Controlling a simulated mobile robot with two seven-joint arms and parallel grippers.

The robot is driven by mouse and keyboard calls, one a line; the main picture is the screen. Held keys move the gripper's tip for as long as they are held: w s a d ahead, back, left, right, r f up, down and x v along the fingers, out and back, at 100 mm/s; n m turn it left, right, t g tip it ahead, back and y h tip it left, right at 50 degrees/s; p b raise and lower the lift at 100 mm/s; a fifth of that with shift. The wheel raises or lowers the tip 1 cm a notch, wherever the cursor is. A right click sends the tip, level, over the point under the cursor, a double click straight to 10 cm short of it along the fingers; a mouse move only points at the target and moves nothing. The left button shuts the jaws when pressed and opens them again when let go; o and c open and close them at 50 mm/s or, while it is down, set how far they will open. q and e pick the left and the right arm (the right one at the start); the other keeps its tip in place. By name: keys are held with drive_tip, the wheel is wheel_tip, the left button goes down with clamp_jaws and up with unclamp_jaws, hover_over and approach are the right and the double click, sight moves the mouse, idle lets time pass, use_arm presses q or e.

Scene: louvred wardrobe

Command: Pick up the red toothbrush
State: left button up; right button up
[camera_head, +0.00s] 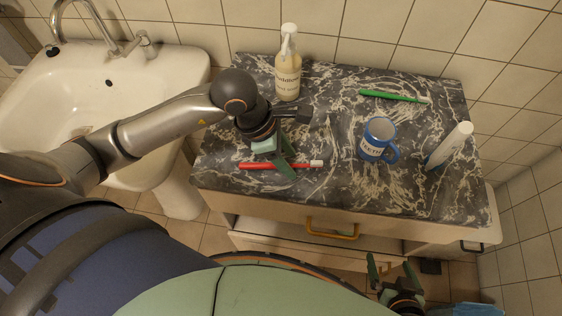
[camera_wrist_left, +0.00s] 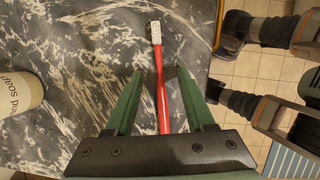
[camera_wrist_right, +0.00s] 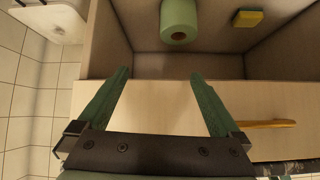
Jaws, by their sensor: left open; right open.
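The red toothbrush (camera_head: 262,165) lies flat near the front edge of the dark marbled countertop (camera_head: 330,190), its white head pointing right in the head view. My left gripper (camera_head: 284,169) is open just over the toothbrush. In the left wrist view the red handle (camera_wrist_left: 161,90) runs between the two green fingers (camera_wrist_left: 158,78), nearer the right one, with the white head beyond the fingertips. I cannot tell whether the fingers touch the counter. My right gripper (camera_head: 388,268) is open and empty, low in front of the cabinet. In the right wrist view its fingers (camera_wrist_right: 160,80) face the cabinet.
A sink (camera_head: 110,85) is at the left. An open compartment holds a green roll (camera_wrist_right: 179,22) and a yellow sponge (camera_wrist_right: 248,19).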

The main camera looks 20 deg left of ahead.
use_arm(q)
drive_tip(key=shift+d+f, duration=0.1)
drive_tip(key=shift+f, duration=0.1)
clamp_jaws()
idle(0.3)
